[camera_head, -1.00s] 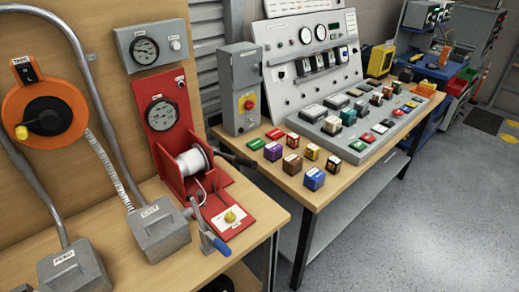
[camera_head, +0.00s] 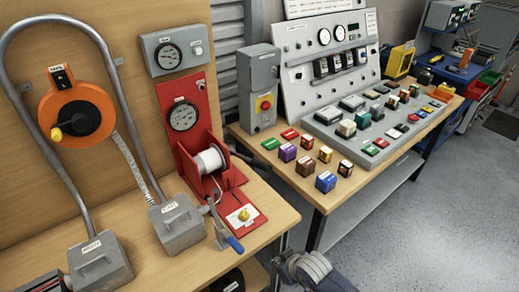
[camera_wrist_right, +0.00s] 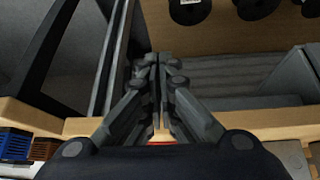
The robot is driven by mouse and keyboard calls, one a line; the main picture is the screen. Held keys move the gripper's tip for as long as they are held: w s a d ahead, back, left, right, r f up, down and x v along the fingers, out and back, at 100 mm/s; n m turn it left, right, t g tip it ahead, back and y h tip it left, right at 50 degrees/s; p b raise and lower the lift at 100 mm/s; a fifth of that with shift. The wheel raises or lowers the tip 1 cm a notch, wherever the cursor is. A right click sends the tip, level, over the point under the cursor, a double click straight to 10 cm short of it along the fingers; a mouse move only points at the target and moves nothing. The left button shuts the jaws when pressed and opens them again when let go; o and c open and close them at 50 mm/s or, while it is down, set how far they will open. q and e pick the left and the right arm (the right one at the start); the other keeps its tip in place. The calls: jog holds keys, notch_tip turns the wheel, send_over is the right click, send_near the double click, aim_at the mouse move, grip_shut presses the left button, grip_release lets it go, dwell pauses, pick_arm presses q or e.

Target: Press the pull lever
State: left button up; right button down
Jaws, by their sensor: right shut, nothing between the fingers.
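The red cable puller (camera_head: 190,115) stands on the wooden bench at the left, with a gauge and a white rope drum (camera_head: 209,161). A lever with a blue handle (camera_head: 235,243) stands at its front near the bench edge. A black handle (camera_head: 246,161) sticks out at its right side; I cannot tell which of these is the pull lever. My right gripper (camera_head: 288,264) is low at the bottom of the head view, right of the blue handle and apart from it. In the right wrist view its fingers (camera_wrist_right: 157,62) are together and empty. My left gripper is out of view.
An orange tape reel (camera_head: 77,112) and grey conduit boxes (camera_head: 178,222) are left of the puller. A second table (camera_head: 290,185) to the right holds coloured blocks and a switch panel. A gap separates bench and table. Open floor (camera_head: 420,220) lies at right.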

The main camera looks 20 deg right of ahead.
jog(key=w+r+n+t, duration=0.1)
jog(key=w+r, duration=0.4)
jog(key=r, duration=0.7)
jog(key=w+d+r+t+y+p, duration=0.1)
jog(key=w+r, duration=0.4)
jog(key=r, duration=0.7)
jog(key=w+r+n+t+y+p, duration=0.1)
jog(key=w+r, duration=0.4)
jog(key=r, duration=0.6)
jog(key=shift+d+r+n+t, duration=0.2)
jog(key=shift+r+n+t, duration=0.15)
jog(key=shift+t, duration=0.45)
jog(key=shift+w, duration=0.1)
jog(key=p, duration=0.3)
send_over(260, 165)
jog(key=w+a, duration=0.1)
notch_tip(260, 165, down, 5)
jog(key=f, duration=0.1)
jog(key=f+p, duration=0.1)
jog(key=f, duration=0.1)
jog(key=shift+s+d+f+p, duration=0.2)
jog(key=shift+s+d+p, duration=0.1)
jog(key=shift+s+d+f, duration=0.15)
jog(key=shift+d+f, duration=0.05)
jog(key=shift+f, duration=0.2)
